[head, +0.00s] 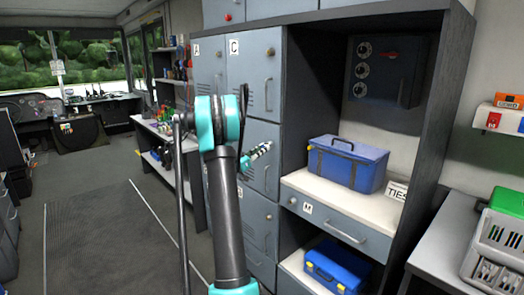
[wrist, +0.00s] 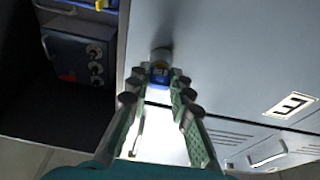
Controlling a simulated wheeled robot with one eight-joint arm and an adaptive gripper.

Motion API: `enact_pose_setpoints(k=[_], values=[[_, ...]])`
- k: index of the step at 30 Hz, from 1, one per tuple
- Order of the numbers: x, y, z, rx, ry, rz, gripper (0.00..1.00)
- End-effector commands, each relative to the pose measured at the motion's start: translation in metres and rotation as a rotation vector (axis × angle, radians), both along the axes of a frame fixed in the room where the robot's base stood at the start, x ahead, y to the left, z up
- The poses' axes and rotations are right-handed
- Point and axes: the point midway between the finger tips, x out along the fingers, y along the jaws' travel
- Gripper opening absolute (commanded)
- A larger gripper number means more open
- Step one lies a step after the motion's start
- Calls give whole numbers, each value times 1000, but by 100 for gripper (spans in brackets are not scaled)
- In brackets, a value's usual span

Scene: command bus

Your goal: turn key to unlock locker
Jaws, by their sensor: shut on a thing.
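The key (wrist: 160,73) shows as a small blue piece between my fingertips in the wrist view. It sits against a round grey lock (wrist: 160,54) on the grey locker door (wrist: 220,55). Whether it is fully in, and its turn angle, cannot be told. My gripper (wrist: 161,84) is shut on the key. In the head view my gripper (head: 262,150) reaches the middle locker door (head: 263,175) of the right column; the key and lock are hidden there. The door looks shut.
Lockers marked A (head: 208,72) and C (head: 252,70) stand above. A locker label E (wrist: 290,104) shows in the wrist view. Right of the lockers, a shelf bay holds a blue case (head: 348,165), with a drawer (head: 335,218) below. The floor at left (head: 95,235) is clear.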

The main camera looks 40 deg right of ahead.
Motion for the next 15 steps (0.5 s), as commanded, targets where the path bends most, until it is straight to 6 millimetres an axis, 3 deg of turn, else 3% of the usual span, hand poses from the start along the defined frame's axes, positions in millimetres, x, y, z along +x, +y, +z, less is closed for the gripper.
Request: enact_pose_setpoints(k=[13, 14, 15], values=[[1, 0, 0, 8, -96, 0, 0], [1, 0, 0, 9, -113, -1, 21], [0, 0, 0, 8, -108, -1, 26]])
